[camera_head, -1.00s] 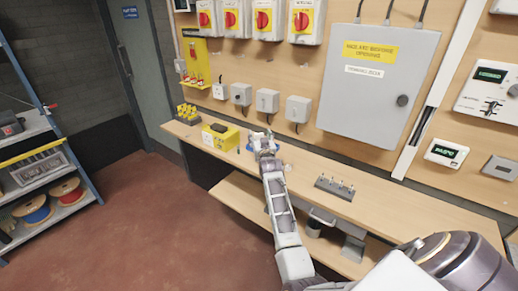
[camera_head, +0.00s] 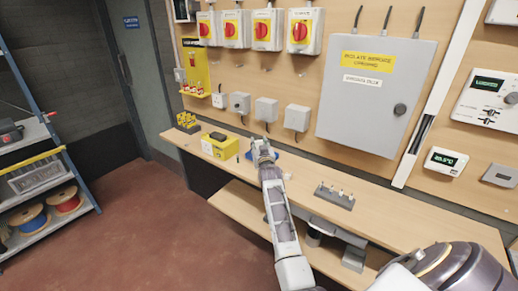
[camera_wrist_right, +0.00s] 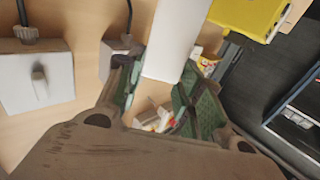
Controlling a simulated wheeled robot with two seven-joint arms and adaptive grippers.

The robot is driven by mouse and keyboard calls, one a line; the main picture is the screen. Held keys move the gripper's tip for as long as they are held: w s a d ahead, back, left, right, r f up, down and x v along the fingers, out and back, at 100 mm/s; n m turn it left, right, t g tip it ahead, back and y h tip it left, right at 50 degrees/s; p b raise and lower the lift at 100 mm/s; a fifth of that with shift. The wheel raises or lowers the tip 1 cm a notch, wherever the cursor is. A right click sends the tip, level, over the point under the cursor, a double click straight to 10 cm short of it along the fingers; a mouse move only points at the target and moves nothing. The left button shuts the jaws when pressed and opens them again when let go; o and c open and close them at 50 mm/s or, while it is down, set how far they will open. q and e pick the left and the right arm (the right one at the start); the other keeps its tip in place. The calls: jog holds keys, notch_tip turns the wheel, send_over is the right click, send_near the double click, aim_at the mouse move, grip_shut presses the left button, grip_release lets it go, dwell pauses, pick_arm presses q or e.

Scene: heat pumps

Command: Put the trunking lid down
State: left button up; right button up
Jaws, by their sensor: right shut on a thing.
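My right gripper (camera_head: 262,148) is over the bench, to the right of the yellow box. In the right wrist view its green-padded fingers (camera_wrist_right: 165,95) are shut on a white, flat strip, the trunking lid (camera_wrist_right: 177,40). The lid runs from between the fingers up out of the top of that view. In the head view I cannot make the lid out clearly at the gripper. The white trunking (camera_head: 443,82) on the wall panel has a dark uncovered stretch at its lower part. My left gripper is not in view.
The wooden bench (camera_head: 385,213) carries a yellow box (camera_head: 220,146) and a grey rack (camera_head: 334,197) with small pegs. Several grey boxes and a large grey cabinet (camera_head: 375,95) are on the panel behind.

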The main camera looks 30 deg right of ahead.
notch_tip(320, 180, up, 9)
jog(key=shift+r+b, duration=0.2)
jog(key=shift+b, duration=0.1)
dwell(1.0)
